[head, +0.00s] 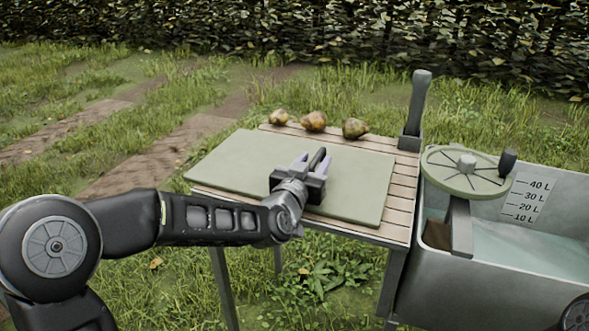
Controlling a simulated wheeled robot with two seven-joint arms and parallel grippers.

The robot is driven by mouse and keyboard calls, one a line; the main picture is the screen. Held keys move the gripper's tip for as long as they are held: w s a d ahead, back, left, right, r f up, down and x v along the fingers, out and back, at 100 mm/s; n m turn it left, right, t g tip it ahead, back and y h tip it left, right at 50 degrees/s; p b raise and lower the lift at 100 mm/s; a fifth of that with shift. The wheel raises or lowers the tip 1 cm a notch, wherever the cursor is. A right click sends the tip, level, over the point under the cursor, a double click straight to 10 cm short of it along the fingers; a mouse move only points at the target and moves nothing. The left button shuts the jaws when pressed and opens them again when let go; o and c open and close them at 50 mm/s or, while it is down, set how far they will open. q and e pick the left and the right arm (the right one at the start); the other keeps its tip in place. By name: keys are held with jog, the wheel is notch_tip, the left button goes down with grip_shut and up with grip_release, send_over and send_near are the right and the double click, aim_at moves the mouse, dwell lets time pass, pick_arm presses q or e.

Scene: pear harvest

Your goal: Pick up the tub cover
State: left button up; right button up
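The tub cover appears to be the flat pale-green panel (235,160) lying on the slatted wooden table. My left gripper (311,160) is over the middle of this panel, its two pale fingers apart and pointing toward the far side. A dark bar shows between the fingers, close to the right one, with a gap to the left one; it may be a handle on the panel. Whether the fingers touch the panel cannot be told. My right gripper is not in view.
Several pears, one of them a green-brown pear (355,128), lie along the table's far edge. A dark upright lever (417,105) stands at the far right corner. The metal tub (480,290) with litre marks and a round green wheel (466,171) stands right of the table.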

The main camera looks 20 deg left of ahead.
pick_arm(q)
jog(key=shift+w, duration=0.25)
dwell(0.4)
grip_shut()
dwell(1.2)
jog(key=shift+r, duration=0.2)
